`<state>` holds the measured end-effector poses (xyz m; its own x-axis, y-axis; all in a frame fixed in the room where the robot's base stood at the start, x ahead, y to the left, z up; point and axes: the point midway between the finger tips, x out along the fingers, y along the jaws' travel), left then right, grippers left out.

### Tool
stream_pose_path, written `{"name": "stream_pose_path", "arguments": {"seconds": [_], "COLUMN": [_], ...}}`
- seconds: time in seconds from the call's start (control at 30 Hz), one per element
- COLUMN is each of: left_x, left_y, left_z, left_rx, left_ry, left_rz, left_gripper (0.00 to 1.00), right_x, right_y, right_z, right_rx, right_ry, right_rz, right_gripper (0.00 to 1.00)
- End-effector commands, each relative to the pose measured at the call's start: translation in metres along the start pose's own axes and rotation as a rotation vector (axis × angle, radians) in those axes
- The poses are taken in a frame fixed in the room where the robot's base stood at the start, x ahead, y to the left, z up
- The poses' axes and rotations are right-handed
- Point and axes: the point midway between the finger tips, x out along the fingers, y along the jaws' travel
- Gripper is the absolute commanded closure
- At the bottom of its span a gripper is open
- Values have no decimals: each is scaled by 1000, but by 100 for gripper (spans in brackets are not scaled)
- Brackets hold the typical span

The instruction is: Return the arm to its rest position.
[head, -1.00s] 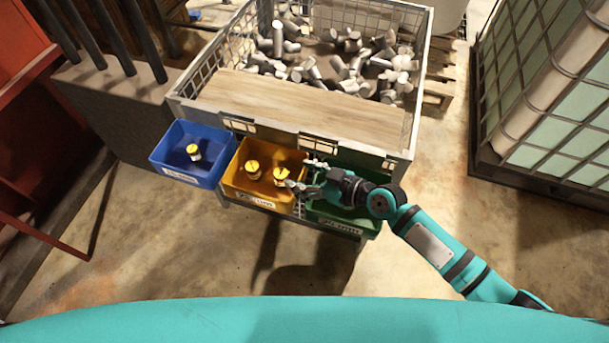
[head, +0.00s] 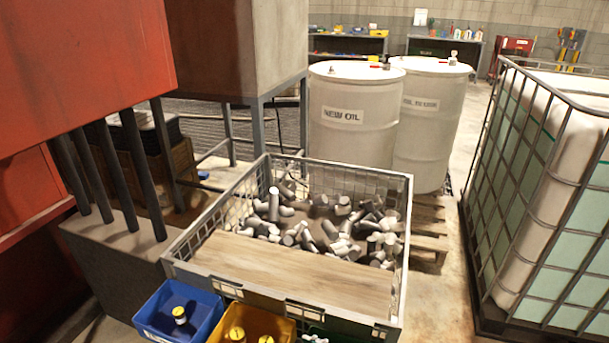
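My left gripper and arm are not in view.
A wire-mesh crate (head: 300,285) with a plank and several grey cylinders stands ahead. A blue bin (head: 153,316) and a yellow bin (head: 262,322) hold yellow-topped parts at its front. White drums (head: 352,140) stand behind; a caged tank (head: 545,190) is at right. A floor strip lies between.

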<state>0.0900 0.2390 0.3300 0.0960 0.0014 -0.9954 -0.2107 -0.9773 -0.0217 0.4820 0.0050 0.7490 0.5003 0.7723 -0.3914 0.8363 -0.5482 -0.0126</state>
Motion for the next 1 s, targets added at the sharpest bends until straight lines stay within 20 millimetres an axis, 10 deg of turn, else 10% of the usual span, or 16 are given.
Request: {"name": "stream_pose_path", "arguments": {"seconds": [0.23,0.6,0.93,1.0], "left_x": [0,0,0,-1], "left_y": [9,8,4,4], "left_z": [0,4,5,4], "left_rx": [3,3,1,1], "left_ry": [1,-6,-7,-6], "left_rz": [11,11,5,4], "left_gripper": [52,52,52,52], "right_x": [-52,-192,-276,-262], "right_y": [-63,-58,-64,-60], "right_z": [20,87,114,129], "right_rx": [123,428,611,607], "right_ry": [-218,-641,-828,-832], "right_rz": [7,384,619,606], "right_gripper": [41,41,41,41]}}
